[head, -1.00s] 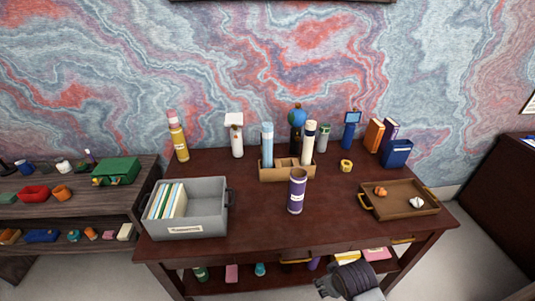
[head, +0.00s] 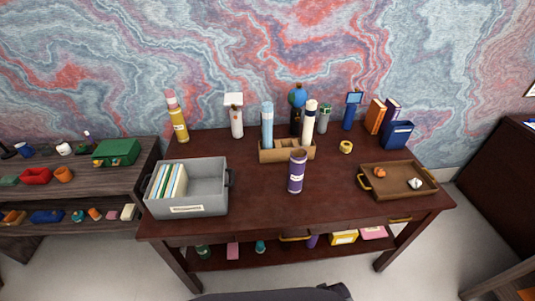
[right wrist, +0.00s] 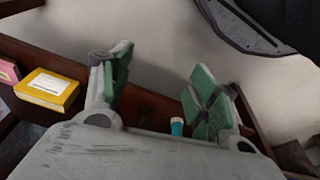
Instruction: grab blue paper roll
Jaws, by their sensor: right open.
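The light blue paper roll (head: 267,126) stands upright in the left part of a wooden holder (head: 270,155) in the middle of the desk, in the head view. A cream roll with a dark blue end (head: 309,124) stands in the same holder, on the right. My right gripper (right wrist: 162,75) shows in the right wrist view, its green-padded fingers apart and nothing between them. It is out of the head view and away from the blue roll. My left gripper is in neither view.
A purple cylinder (head: 297,172) stands in front of the holder. A grey bin (head: 188,209) with folders is at left, a wooden tray (head: 398,190) at right. Bottles and figures stand behind. The wrist view shows a yellow box (right wrist: 48,89) on the lower shelf.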

